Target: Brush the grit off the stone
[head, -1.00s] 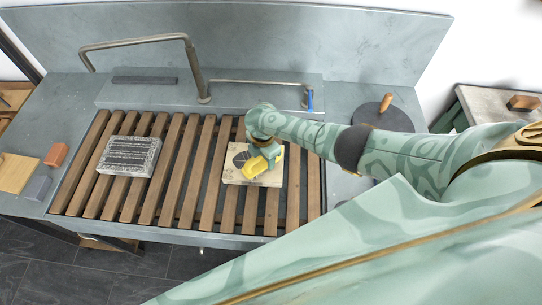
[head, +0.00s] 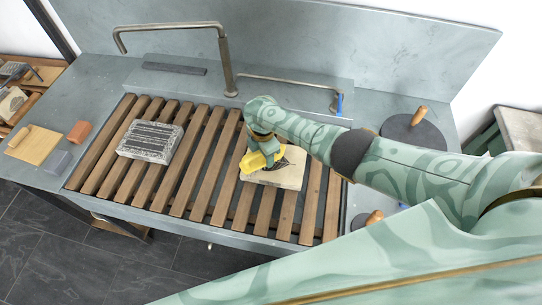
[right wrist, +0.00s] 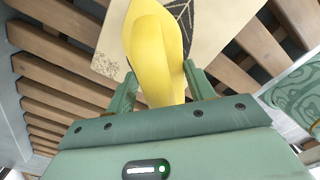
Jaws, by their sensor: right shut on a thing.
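A cream stone slab (head: 288,181) with a dark leaf print lies on the wooden slats, and it fills the top of the right wrist view (right wrist: 210,25). A grey speckled stone (head: 151,141) with dark lines of lettering lies on the slats to the left. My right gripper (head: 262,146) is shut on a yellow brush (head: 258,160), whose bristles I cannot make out. The brush is over the cream slab's left edge; contact is unclear. In the right wrist view the yellow brush (right wrist: 154,50) stands between the fingers and hides part of the slab. My left gripper is out of view.
The slatted rack (head: 205,165) spans the sink, with bare slats between the two stones. A tall bent pipe (head: 226,60) and a low rail stand behind. A dark disc with a wooden handle (head: 405,131) lies right. Small blocks (head: 79,131) sit at the left edge.

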